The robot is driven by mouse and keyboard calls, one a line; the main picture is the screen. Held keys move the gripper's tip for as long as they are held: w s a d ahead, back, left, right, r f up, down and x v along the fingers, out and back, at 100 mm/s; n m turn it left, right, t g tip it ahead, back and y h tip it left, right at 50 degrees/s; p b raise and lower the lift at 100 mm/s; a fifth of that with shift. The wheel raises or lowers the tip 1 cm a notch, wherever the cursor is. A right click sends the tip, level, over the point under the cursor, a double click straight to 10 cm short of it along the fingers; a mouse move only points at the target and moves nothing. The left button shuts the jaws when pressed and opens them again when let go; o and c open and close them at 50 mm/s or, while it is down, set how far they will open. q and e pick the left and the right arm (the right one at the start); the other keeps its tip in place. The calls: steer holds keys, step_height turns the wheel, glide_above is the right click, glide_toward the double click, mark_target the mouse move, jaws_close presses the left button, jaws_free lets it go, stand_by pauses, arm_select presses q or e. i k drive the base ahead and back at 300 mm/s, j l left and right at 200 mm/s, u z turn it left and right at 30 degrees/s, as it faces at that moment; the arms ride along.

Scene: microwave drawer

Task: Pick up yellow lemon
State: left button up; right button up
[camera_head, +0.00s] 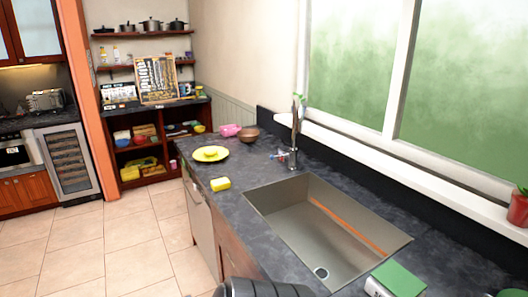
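A small yellow object (210,151), which may be the lemon, lies on a yellow plate (222,156) on the dark countertop; it is too small to tell for sure. A yellow block (220,184), like a sponge, lies on the counter nearer to me, between the plate and the sink. A dark rounded part of my own body shows at the bottom edge. No gripper fingers are in view.
A steel sink (325,222) with a faucet (294,135) fills the middle of the counter. A brown bowl (249,134) and a pink item (230,130) stand behind the plate. A green-and-white sponge-like block (398,279) lies near right. The tiled floor (115,240) at left is clear.

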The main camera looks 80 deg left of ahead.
mark_target(209, 152)
steer(key=u, duration=3.15)
steer(key=i+z, duration=0.1)
steer(key=z, duration=0.5)
steer(key=i+j+z, duration=0.4)
steer(key=j, duration=0.15)
steer(key=j+z, duration=0.2)
steer(key=i+j+z, duration=0.2)
steer(key=j, duration=0.25)
steer(key=k, duration=0.1)
